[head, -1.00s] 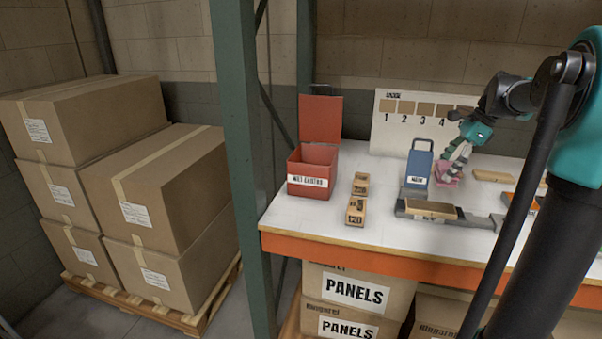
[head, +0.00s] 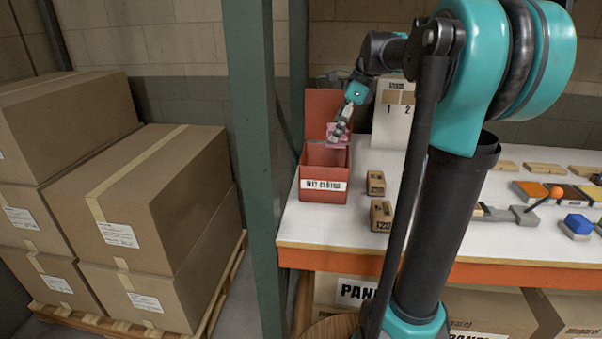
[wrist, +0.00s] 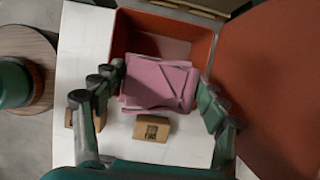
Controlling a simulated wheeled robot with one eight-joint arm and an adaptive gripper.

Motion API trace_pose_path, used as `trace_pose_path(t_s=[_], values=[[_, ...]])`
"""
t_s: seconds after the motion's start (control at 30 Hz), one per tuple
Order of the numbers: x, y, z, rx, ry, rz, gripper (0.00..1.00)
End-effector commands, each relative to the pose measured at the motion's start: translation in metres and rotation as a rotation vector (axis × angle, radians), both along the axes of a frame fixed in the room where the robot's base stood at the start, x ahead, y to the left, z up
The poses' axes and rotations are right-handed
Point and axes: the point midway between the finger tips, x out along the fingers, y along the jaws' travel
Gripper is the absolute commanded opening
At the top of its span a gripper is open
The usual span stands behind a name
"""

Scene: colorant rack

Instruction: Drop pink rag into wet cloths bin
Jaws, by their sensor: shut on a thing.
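The pink rag (head: 338,134) is folded and held between the fingers of my gripper (head: 342,130). In the wrist view the rag (wrist: 158,84) sits between the fingertips of my gripper (wrist: 160,88), over the near part of the bin opening. The wet cloths bin (head: 324,187) is a red box with a white label and a raised red lid (head: 321,108). The rag is above the bin, near its upper rim. The wrist view shows the bin (wrist: 122,35) open, with bare inner floor visible beyond the rag.
Small labelled wooden blocks (head: 381,215) stand right of the bin; one block (wrist: 152,127) is near it in the wrist view. A green rack post (head: 256,150) rises to the left. The white tabletop (head: 300,225) is clear in front of the bin.

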Motion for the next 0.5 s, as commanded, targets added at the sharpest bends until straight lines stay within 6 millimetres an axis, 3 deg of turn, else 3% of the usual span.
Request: trace_pose_path(t_s=[0.17, 0.5], values=[[0.000, 0.001, -0.003, 0.000, 0.000, -0.006, 0.45], [-0.001, 0.001, -0.037, 0.000, 0.000, -0.005, 0.45]])
